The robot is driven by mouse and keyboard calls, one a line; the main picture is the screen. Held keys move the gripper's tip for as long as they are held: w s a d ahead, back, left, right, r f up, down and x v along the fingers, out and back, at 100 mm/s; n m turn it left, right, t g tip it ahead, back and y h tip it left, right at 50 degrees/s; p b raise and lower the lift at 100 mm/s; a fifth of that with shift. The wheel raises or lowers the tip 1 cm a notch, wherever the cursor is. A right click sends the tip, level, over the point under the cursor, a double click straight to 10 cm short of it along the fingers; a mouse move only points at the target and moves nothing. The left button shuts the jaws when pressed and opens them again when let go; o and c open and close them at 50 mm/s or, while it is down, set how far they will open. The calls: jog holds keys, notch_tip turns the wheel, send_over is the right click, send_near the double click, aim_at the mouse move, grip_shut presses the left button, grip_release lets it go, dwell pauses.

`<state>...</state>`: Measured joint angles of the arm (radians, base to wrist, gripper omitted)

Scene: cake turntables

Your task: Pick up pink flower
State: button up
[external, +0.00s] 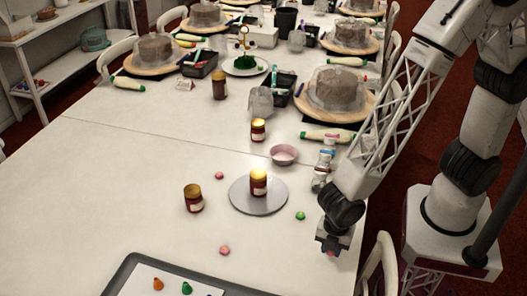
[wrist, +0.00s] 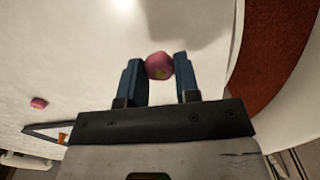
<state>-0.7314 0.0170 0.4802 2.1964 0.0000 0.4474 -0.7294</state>
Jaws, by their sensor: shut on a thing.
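Two other pink flowers lie on the table, one left of the turntable (external: 219,175) and one nearer the front (external: 224,250).
A grey turntable (external: 243,204) holds a gold-lidded jar (external: 259,181). Another jar (external: 193,198), a pink bowl (external: 284,154) and a green flower (external: 300,215) are nearby. A dark-rimmed tray (external: 120,275) lies at the front. The table's right edge is close to my gripper.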

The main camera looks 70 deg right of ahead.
jog(key=shift+r, duration=3.05)
jog(key=w+d+m, duration=0.3)
jog(key=w+d, duration=0.3)
jog(key=w, duration=0.6)
jog(key=w+d+r+m, duration=0.1)
jog(key=w+d+m, duration=0.2)
jog(key=w+d, duration=0.6)
jog(key=w+d+m, duration=0.3)
jog(key=w+d, duration=0.1)
jog(key=w, duration=1)
jog(key=w+d+m, duration=0.2)
jog(key=w+d, duration=0.3)
jog(key=d, duration=0.8)
jog(key=w+d+m, duration=0.3)
jog(key=w+d, duration=0.3)
jog(key=d, duration=0.7)
jog(key=w+d+m, duration=0.2)
jog(key=w+d, duration=0.4)
jog(key=d, duration=0.7)
jog(key=shift+f+m, duration=0.35)
jog(key=shift+m, duration=0.05)
